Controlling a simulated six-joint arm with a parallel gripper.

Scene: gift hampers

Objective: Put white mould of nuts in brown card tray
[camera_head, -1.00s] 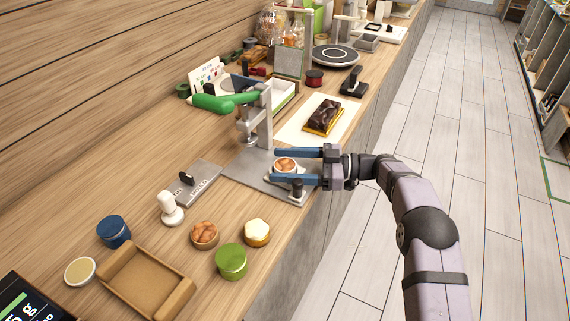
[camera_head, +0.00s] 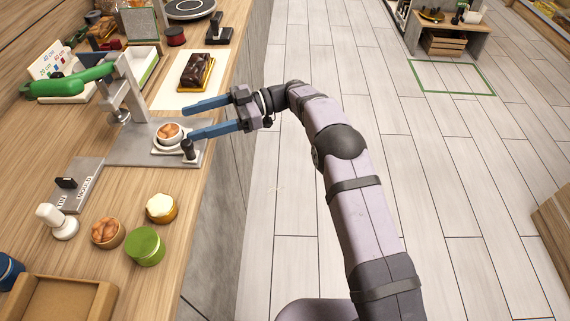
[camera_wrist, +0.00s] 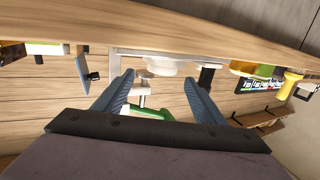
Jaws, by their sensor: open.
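The white mould of nuts (camera_head: 157,145), a small white round cup with brown nuts in it, sits upright on the grey base plate of the press. My gripper (camera_head: 187,123) is open and empty just right of the mould, its two blue fingers pointing at it. In the wrist view the open fingers (camera_wrist: 158,78) face a white round shape (camera_wrist: 172,67), seemingly the mould. The brown card tray (camera_head: 98,305) lies at the lower left of the counter, partly cut off by the frame; what I see of its inside is empty.
The press (camera_head: 133,92) with its green handle stands behind the mould. A short black-knobbed post (camera_head: 188,150) stands close to the mould's right. A brown nut cup (camera_head: 108,232), a cream-topped cup (camera_head: 160,208) and a green pot (camera_head: 145,246) stand near the tray.

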